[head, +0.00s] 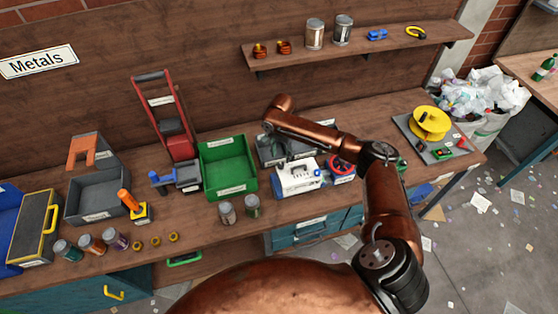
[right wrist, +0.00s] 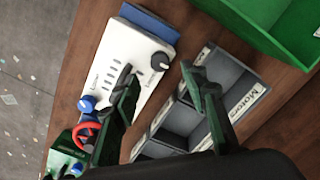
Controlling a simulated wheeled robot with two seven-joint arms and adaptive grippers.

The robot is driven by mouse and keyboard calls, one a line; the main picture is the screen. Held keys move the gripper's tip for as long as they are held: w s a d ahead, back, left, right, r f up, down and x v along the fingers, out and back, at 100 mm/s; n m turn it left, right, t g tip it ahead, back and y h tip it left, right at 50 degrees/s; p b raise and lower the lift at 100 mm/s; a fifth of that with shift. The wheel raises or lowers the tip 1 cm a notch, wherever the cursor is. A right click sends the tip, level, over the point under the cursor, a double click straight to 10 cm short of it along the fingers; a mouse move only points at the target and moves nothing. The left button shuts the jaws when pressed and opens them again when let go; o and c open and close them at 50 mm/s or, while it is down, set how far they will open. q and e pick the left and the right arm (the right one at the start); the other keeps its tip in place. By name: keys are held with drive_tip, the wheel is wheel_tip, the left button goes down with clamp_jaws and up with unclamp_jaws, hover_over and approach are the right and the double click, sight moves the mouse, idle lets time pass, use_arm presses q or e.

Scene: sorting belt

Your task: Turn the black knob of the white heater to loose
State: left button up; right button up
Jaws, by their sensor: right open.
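The white heater (head: 297,182) stands on the workbench right of the green bin in the head view. It also shows in the right wrist view (right wrist: 122,65), with a blue part along its far edge. Its black knob (right wrist: 160,61) sits at the corner nearest the grey compartment box. My right gripper (right wrist: 158,72) is open, its dark green fingers apart with the knob showing in the gap between them; I cannot tell whether they touch it. My left gripper is not in view.
A green bin (head: 228,167) stands left of the heater. A grey box labelled Motors (right wrist: 195,105) lies beside it. A red valve wheel (head: 341,168) is close on its right. Two cans (head: 227,212) stand in front. A shelf (head: 360,44) hangs above.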

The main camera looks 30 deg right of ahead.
sight(281, 164)
wheel_tip(281, 164, down, 5)
drive_tip(key=shift+f, duration=0.65)
drive_tip(key=c, duration=0.8)
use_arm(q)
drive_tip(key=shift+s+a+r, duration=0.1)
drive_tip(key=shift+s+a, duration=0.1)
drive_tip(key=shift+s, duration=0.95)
use_arm(e)
clamp_jaws()
